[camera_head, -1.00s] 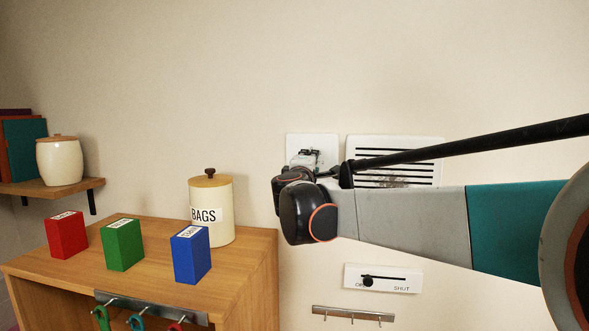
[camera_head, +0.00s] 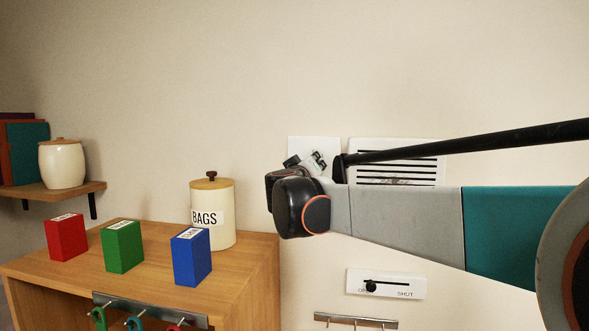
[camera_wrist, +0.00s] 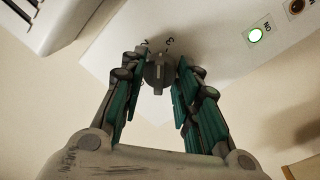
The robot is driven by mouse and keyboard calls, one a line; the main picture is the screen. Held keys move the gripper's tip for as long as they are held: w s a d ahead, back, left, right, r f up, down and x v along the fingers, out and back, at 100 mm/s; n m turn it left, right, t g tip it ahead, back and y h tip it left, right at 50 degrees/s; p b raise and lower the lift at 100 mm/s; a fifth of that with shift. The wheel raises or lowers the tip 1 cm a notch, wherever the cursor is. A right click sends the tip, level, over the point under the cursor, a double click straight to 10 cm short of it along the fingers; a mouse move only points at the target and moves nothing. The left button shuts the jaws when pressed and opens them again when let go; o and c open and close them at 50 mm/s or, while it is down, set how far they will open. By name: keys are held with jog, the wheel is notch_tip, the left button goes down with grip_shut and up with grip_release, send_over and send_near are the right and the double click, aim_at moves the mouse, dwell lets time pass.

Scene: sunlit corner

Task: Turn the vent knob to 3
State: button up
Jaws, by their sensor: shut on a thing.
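The vent knob (camera_wrist: 159,70) is a dark round knob on a white wall plate (camera_wrist: 215,35) in the wrist view. A light mark shows on its face, but I cannot tell which number it points to. A "3" (camera_wrist: 170,42) is printed just beyond the knob, with another digit to its left. My gripper (camera_wrist: 160,80) is shut on the knob, with one teal-and-grey finger on each side. In the head view my gripper (camera_head: 307,161) is tilted against the plate (camera_head: 315,143), and my wrist hides the knob.
A slatted vent (camera_head: 398,166) is right of the plate. Below are a slider panel (camera_head: 386,284) and a hook rail (camera_head: 355,321). A cabinet (camera_head: 245,255) with a BAGS jar (camera_head: 224,232) and coloured boxes stands left.

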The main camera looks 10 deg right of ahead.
jog(key=shift+m, duration=1.6)
jog(key=o, duration=1.1)
notch_tip(320, 180, up, 10)
